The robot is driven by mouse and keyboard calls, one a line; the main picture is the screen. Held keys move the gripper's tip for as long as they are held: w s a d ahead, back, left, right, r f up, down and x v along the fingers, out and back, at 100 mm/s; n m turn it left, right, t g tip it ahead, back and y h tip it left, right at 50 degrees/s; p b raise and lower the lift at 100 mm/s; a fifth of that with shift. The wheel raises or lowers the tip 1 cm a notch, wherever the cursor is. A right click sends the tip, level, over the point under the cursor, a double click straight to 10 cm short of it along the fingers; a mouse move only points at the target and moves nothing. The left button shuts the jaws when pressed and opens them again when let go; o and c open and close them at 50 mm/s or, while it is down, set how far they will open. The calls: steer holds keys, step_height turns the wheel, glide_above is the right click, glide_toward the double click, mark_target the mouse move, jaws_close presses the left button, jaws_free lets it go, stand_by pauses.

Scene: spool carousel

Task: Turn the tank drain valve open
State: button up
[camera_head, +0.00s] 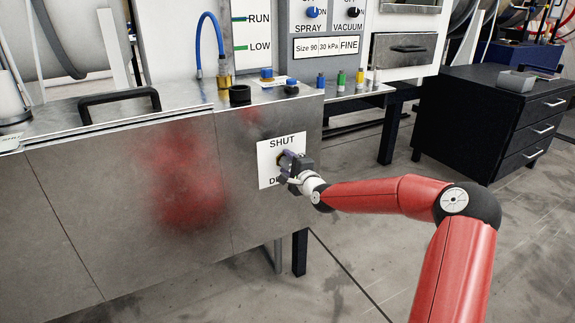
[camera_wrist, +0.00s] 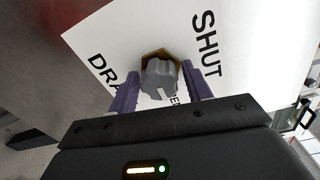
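The drain valve has a grey knob (camera_wrist: 160,78) on a brass hex fitting (camera_wrist: 150,55). It sits on a white label plate (camera_head: 268,172) on the front of the grey metal tank (camera_head: 120,210). The plate reads SHUT at its top; lower lettering is partly covered. My gripper (camera_head: 289,163) is at the plate and hides most of the knob in the head view. In the wrist view, its purple fingers (camera_wrist: 159,80) stand on either side of the knob, with narrow gaps showing. A pale mark shows on the knob's near face; its exact direction is unclear.
A black handle (camera_head: 120,102) lies on the tank lid. A control panel (camera_head: 327,30) rises behind. A black drawer cabinet (camera_head: 495,120) is at right, with open floor before it.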

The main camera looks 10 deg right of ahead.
steer(key=shift+o, duration=0.8)
steer(key=v, duration=0.7)
steer(key=shift+s+b, duration=0.3)
steer(key=shift+s, duration=0.05)
steer(key=shift+d, duration=0.1)
